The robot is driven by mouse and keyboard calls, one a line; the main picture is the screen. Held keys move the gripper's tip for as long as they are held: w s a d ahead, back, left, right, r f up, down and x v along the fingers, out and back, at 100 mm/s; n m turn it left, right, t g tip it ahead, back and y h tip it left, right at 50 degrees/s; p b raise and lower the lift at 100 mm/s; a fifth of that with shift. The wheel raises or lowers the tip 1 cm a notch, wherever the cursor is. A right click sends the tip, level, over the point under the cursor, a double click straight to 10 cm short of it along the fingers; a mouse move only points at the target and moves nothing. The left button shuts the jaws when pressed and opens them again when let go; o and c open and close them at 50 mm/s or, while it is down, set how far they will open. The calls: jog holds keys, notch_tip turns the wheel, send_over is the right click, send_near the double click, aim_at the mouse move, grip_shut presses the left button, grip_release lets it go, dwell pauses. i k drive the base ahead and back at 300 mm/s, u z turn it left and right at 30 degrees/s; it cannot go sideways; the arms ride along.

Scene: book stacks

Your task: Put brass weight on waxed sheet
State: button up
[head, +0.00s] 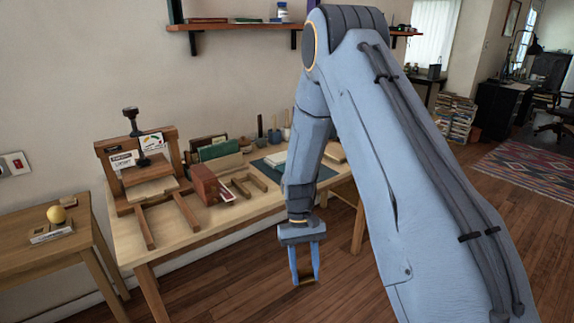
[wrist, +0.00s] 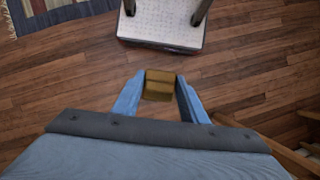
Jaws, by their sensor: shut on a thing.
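My gripper (head: 304,278) hangs in front of the workbench's right part, pointing down, with the floor behind and below it. It is shut on the brass weight (wrist: 159,85), a small gold-brown block between the blue fingers in the wrist view. In the head view the weight is only a narrow, dark gold strip between the fingers. I cannot pick out the waxed sheet for sure. A pale flat piece (head: 274,159) lies on a dark green mat (head: 262,167) on the bench, partly behind my arm.
The wooden workbench (head: 215,225) holds a wooden press (head: 140,165), a red-brown block (head: 203,184), wooden frames and upright books. A shelf (head: 235,25) hangs above. Open floor lies at front and right.

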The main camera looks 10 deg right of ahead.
aim_at(282, 156)
jog(key=z, duration=0.95)
jog(key=i, duration=0.65)
jog(key=u, duration=1.5)
